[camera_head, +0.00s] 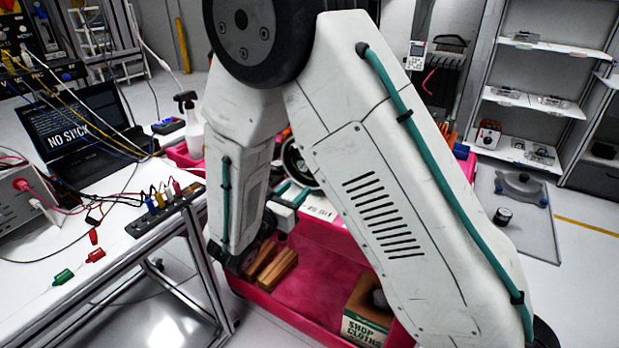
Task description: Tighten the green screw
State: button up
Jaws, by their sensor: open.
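A small green piece (63,277) with a short metal-looking end lies loose on the white bench at the lower left. It is too small to tell whether it is a screw or a plug. I see no other piece that is clearly a green screw. My gripper (291,193) is small in the picture, behind my white arm links and above the pink cart. My arm hides part of the wrist and the cart.
Two red pieces (95,255) and a dark terminal strip (165,212) with coloured posts sit on the bench (120,290), with cables and a laptop (62,128). The pink cart (320,268) holds wooden blocks (277,270) and a shop-cloths box (365,322). Shelves (540,50) stand at right.

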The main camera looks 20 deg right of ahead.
aim_at(313, 174)
jog(key=x, duration=0.7)
jog(key=shift+w+d, duration=0.1)
jog(key=shift+d, duration=0.15)
grip_shut()
